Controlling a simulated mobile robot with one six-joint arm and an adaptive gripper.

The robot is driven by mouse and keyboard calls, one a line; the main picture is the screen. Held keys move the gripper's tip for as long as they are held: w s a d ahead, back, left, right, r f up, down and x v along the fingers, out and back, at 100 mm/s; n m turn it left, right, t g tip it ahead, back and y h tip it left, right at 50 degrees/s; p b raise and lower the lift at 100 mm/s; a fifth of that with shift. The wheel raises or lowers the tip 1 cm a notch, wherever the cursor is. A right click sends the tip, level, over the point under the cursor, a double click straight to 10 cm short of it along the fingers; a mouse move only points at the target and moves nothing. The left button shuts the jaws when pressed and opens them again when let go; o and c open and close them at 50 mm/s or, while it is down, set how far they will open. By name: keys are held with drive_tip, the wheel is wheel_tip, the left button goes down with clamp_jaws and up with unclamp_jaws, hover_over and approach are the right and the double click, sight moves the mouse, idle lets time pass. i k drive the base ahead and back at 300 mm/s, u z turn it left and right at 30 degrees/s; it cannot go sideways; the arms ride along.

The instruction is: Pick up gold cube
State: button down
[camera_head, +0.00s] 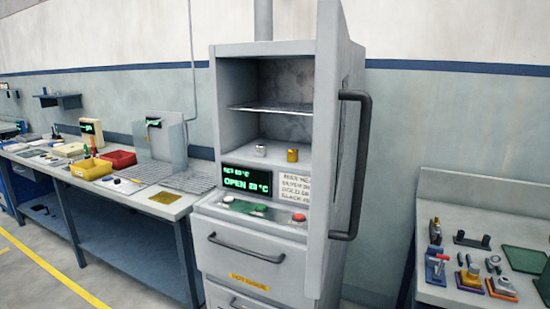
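A small gold block (292,155), apparently the gold cube, sits on the floor of the open oven-like cabinet (228,105). It is near the front right of the compartment. A small silver piece (260,150) stands to its left, apart from it. My gripper is not in view.
The cabinet door (326,200) stands open toward me on the right, with a dark handle (355,165). A wire shelf (270,108) crosses the compartment above the blocks. A workbench with bins (88,168) is at left; a tool table (470,195) is at right.

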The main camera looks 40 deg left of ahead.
sight(292, 154)
drive_tip(key=u, duration=2.85)
drive_tip(key=i, duration=0.7)
drive_tip(key=u, duration=0.15)
